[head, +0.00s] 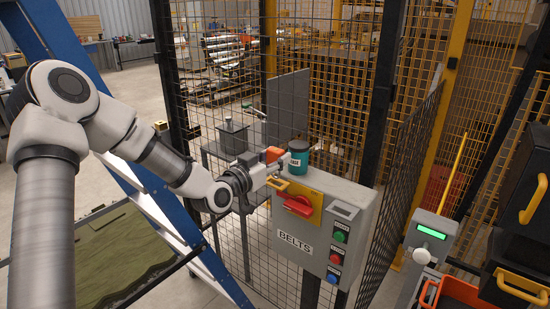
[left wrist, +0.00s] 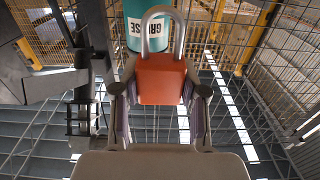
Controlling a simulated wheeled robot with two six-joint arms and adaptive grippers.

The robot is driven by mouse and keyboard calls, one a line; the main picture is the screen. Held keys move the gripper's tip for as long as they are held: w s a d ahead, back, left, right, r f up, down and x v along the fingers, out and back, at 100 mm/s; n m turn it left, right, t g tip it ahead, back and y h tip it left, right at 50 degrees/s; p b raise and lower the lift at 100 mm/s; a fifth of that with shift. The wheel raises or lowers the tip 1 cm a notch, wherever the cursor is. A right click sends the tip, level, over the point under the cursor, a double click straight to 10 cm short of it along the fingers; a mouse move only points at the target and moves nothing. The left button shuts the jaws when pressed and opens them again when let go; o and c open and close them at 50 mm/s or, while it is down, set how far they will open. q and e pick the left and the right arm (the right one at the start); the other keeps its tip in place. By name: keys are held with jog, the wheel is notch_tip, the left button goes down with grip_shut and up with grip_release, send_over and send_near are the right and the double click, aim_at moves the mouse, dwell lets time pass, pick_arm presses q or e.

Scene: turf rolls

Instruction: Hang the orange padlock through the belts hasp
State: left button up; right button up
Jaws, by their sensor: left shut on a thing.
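The orange padlock (head: 273,154) is held by my left gripper (head: 265,170) near the top left of the grey BELTS box (head: 325,243). In the left wrist view the padlock's body (left wrist: 161,78) sits between the two fingers of the gripper (left wrist: 160,95), with its steel shackle (left wrist: 161,14) pointing away from the palm. On the box front is a yellow plate (head: 313,198) with a red handle (head: 298,206). A yellow hasp-like loop (head: 279,184) shows at its left, just below the gripper. The padlock appears apart from it. My right gripper is out of view.
A teal grease can (head: 299,158) stands on the box top, close beside the padlock; it also shows in the left wrist view (left wrist: 134,32). Wire mesh fence (head: 340,90) rises behind. A post with a green display (head: 430,231) and an orange bin (head: 462,291) stand at right.

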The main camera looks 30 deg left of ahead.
aim_at(275, 175)
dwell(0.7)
pick_arm(q)
jog(key=shift+f+b, duration=2.4)
jog(key=shift+f, duration=0.15)
jog(key=o, duration=1.3)
jog(key=s, duration=0.7)
jog(key=shift+s+a, duration=0.25)
